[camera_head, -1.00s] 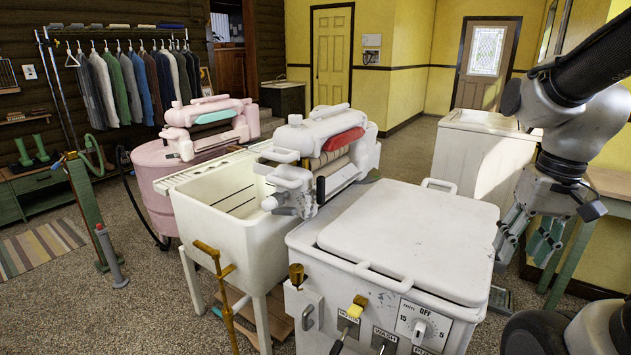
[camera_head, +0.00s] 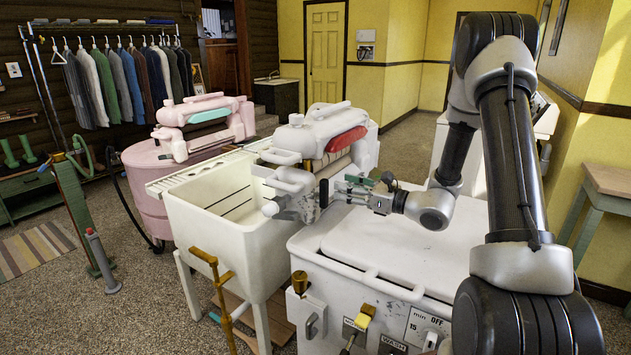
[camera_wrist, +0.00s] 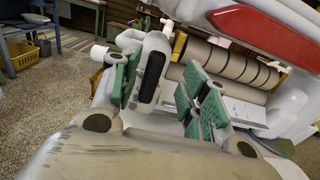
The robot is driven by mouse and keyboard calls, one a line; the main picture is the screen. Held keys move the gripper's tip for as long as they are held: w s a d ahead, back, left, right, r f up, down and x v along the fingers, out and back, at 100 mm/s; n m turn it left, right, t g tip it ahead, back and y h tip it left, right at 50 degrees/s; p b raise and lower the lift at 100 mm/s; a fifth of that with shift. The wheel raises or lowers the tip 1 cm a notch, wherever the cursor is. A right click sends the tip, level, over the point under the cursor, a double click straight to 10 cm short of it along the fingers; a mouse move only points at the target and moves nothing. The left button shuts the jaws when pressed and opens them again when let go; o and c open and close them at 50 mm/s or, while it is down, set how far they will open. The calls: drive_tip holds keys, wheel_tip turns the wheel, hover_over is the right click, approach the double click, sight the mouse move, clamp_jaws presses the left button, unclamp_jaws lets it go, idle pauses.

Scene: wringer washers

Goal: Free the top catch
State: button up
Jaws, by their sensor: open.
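The white wringer (camera_head: 318,135) stands behind the white washer. It has a red bar (camera_head: 346,139) along its top and pale rollers below, which also show in the wrist view (camera_wrist: 228,63). A white end piece with a black oval pad (camera_wrist: 152,76) is on the wringer's near end; the pad shows as a dark strip in the head view (camera_head: 323,193). I cannot tell for sure whether this is the top catch. My gripper (camera_wrist: 160,88) is open, its green-padded fingers on either side of this piece. The pad lies between them, and I see no clear contact.
A white tub (camera_head: 215,215) is left of the washer (camera_head: 345,245), whose lid lies under my arm. A pink washer (camera_head: 150,175) with its own wringer stands farther left. Brass and yellow-tipped levers (camera_head: 364,316) stick up at the washer's front.

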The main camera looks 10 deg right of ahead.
sight(328, 182)
drive_tip(key=shift+w+a+r, duration=0.15)
drive_tip(key=shift+w+a, duration=0.05)
drive_tip(key=shift+a, duration=0.2)
drive_tip(key=x, duration=0.6)
drive_tip(key=shift+w+a, duration=0.25)
drive_tip(key=shift+a, duration=0.05)
clamp_jaws()
